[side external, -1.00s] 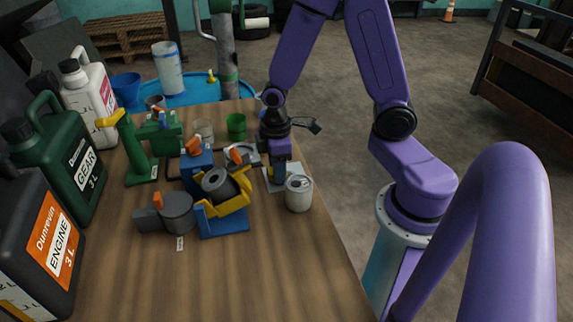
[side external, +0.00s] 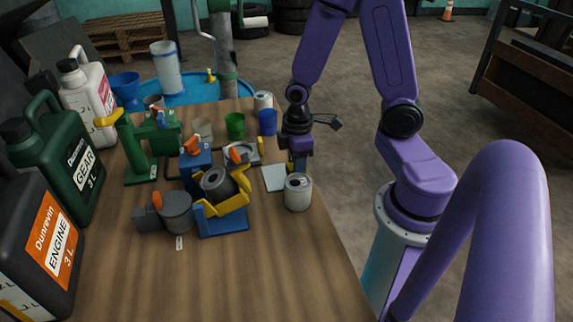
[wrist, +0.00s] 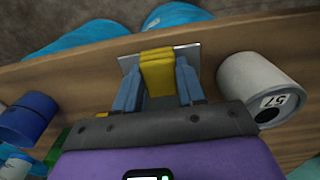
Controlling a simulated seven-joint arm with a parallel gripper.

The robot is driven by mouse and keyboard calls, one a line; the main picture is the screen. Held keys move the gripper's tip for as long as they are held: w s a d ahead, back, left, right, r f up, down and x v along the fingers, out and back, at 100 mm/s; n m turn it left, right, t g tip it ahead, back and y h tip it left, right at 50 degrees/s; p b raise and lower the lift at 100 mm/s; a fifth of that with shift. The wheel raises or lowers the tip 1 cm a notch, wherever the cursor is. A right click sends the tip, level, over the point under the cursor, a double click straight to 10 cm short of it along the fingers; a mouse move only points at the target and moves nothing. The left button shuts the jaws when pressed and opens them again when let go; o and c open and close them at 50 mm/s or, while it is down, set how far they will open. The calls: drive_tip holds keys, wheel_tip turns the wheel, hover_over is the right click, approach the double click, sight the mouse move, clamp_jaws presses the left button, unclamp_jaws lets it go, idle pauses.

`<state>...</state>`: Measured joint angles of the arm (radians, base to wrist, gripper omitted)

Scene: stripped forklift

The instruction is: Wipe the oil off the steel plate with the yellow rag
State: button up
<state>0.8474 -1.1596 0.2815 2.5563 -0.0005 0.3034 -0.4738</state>
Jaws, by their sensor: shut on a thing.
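The steel plate (side external: 274,178) is a pale flat square near the right edge of the bench in the side view. My gripper (side external: 298,168) is low at the plate's right side, and its fingers hide part of it. In the wrist view my gripper (wrist: 158,86) is shut on the folded yellow rag (wrist: 158,75). The rag lies between the two blue-grey fingers, over the plate (wrist: 188,53), whose corners show on both sides. The rag is hardly visible in the side view. I cannot make out any oil on the visible plate surface.
A grey can (side external: 298,192) stands close in front of the plate, and in the wrist view it (wrist: 252,82) is right of my fingers. A blue cup (side external: 268,122) stands behind. A blue-and-yellow holder (side external: 222,205) is to the left. The bench edge is close on the right.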

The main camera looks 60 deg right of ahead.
wheel_tip(320, 180, up, 3)
drive_tip(key=shift+f, duration=0.2)
drive_tip(key=shift+s+r, duration=0.1)
drive_tip(key=shift+r, duration=2.7)
